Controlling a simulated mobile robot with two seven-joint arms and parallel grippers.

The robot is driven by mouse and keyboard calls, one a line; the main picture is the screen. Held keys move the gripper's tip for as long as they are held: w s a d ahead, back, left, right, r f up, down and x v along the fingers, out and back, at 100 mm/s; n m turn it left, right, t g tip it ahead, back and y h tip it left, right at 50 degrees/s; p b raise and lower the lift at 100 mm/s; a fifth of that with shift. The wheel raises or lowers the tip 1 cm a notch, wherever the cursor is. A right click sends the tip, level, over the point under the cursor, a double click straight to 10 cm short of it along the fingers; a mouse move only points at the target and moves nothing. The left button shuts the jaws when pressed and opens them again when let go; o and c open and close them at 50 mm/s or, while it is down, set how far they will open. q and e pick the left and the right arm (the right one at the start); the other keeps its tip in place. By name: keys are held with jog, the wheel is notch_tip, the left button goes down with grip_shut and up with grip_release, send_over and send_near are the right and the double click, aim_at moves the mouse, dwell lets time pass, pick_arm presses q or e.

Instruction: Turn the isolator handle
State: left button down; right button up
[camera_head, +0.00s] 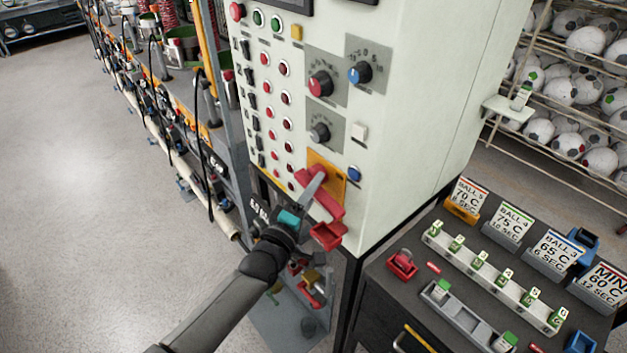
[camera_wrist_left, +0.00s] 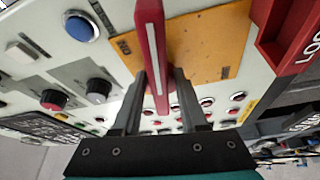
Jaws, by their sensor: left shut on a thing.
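The isolator handle (camera_head: 327,198) is a red bar on a yellow-orange plate (camera_head: 333,172), low on the front of the pale control cabinet. In the left wrist view the handle (camera_wrist_left: 152,45) runs from the top of the picture down between the fingers, with a pale stripe along its edge. My left gripper (camera_head: 312,190) reaches up to it from below and is shut on the handle; the gripper also shows in the left wrist view (camera_wrist_left: 157,95). In the head view the fingers hide part of the handle. My right gripper is in neither view.
A red holder (camera_head: 328,235) sticks out just below the handle. Knobs, including a red one (camera_head: 320,84) and a blue one (camera_head: 360,72), and a blue button (camera_head: 354,173) are close by. A dark table (camera_head: 385,316) with cards and small blocks stands at right. Open floor (camera_head: 90,200) lies left.

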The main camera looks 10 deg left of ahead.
pick_arm(q)
jog(key=shift+r+n+g+p, duration=0.25)
jog(key=shift+n+g+p, duration=0.05)
jog(key=shift+n+p, duration=0.65)
jog(key=shift+n+y, duration=0.25)
jog(key=shift+y, duration=0.05)
jog(key=c, duration=0.8)
grip_release()
jog(key=shift+o, duration=0.2)
jog(key=v, duration=1.5)
jog(key=shift+b, duration=0.35)
jog(key=shift+s+a, duration=0.1)
jog(key=shift+a, duration=0.05)
